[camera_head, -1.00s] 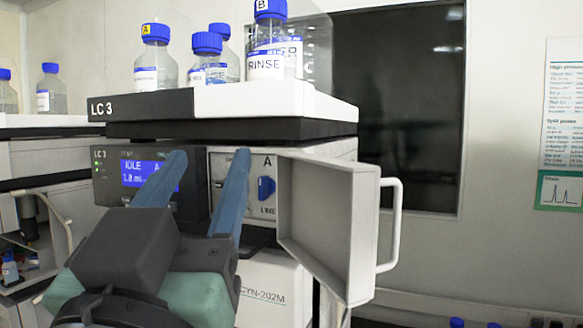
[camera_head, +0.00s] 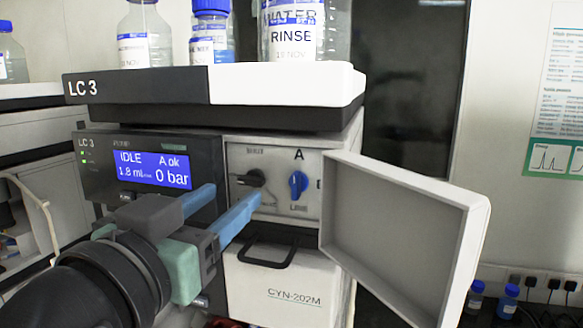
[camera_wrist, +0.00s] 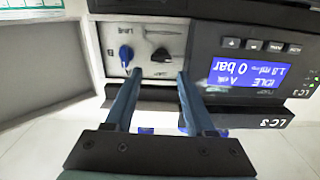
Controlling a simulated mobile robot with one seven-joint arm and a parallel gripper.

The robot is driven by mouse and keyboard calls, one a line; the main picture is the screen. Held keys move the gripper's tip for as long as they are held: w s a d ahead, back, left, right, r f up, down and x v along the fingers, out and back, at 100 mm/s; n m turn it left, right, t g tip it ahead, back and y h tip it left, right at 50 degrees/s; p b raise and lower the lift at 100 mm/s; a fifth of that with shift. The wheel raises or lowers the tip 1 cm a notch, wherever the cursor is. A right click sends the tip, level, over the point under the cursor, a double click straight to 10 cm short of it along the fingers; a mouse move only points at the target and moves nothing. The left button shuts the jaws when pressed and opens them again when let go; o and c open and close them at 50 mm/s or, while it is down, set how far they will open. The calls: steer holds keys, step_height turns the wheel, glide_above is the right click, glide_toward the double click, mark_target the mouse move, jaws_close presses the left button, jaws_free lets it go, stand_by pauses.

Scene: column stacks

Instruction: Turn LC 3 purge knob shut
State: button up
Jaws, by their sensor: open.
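The LC 3 pump front has a bare panel with a black knob (camera_head: 253,178) on the left and a blue knob (camera_head: 298,185) on the right. The small labels are too blurred to tell which is the purge knob. The black knob points sideways; the blue one stands about upright. My gripper (camera_head: 234,195) is open and empty, its blue fingers reaching toward the panel. In the wrist view, turned upside down, the black knob (camera_wrist: 162,55) lies just beyond the gap between the fingertips (camera_wrist: 158,74). The blue knob (camera_wrist: 126,53) is off to one side. No contact is visible.
The white door (camera_head: 405,235) hangs open right of the knobs. The display (camera_head: 153,170) reads IDLE, A ok, 0 bar. A black handle (camera_head: 268,252) sits below the panel. Bottles, including RINSE (camera_head: 292,38), stand on the tray (camera_head: 285,85) above.

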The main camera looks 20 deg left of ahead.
mark_target(249, 181)
steer(key=w+p, duration=0.1)
steer(key=w, duration=0.3)
steer(key=shift+w+r, duration=0.1)
steer(key=shift+w, duration=0.15)
steer(key=shift+w+d+p, duration=0.1)
steer(key=shift+w+p, duration=0.3)
steer(key=shift+w, duration=0.2)
jaws_close()
